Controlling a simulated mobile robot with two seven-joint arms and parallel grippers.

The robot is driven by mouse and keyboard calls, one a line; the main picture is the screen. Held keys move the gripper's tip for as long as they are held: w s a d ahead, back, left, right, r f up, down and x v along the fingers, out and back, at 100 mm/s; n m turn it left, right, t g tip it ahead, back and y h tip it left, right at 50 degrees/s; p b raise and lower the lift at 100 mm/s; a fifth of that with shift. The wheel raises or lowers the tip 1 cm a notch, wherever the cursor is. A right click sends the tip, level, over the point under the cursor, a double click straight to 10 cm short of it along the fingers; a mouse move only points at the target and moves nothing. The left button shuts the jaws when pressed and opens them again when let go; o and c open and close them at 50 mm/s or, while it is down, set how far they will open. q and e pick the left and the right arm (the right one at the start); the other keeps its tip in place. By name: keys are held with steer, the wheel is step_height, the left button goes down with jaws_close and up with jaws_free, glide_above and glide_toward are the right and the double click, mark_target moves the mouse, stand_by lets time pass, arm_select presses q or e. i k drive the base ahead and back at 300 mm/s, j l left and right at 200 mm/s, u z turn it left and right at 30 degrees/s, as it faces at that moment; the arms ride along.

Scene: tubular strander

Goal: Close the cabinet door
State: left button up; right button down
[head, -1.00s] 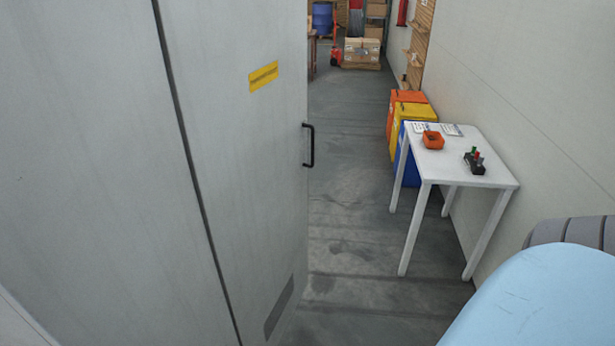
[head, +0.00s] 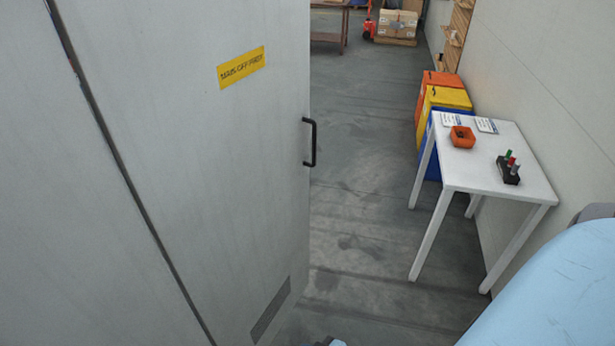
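The grey cabinet door (head: 215,150) fills the left half of the head view. It has a yellow label (head: 241,68), a vent near its bottom (head: 270,310) and a black handle (head: 311,142) by its right edge. A dark vertical gap runs along the left of this panel. I cannot tell from this view how far the door stands open. Neither gripper is in view. A light blue part of my own arm shows at the lower right, and a small piece at the bottom edge is too cut off to identify.
A white table (head: 520,185) stands at the right by the wall, with an orange bin (head: 462,137) and a black holder (head: 508,171) on it. Orange, yellow and blue bins (head: 447,97) stand behind it. The grey floor (head: 365,200) between door and table is clear.

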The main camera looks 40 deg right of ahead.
mark_target(202, 108)
steer(key=i+l, duration=0.1)
steer(key=l, duration=0.35)
steer(key=i+l, duration=0.1)
steer(key=l, duration=0.4)
steer(key=i+l, duration=0.1)
steer(key=l, duration=0.35)
steer(key=i+l, duration=0.1)
steer(key=l, duration=0.35)
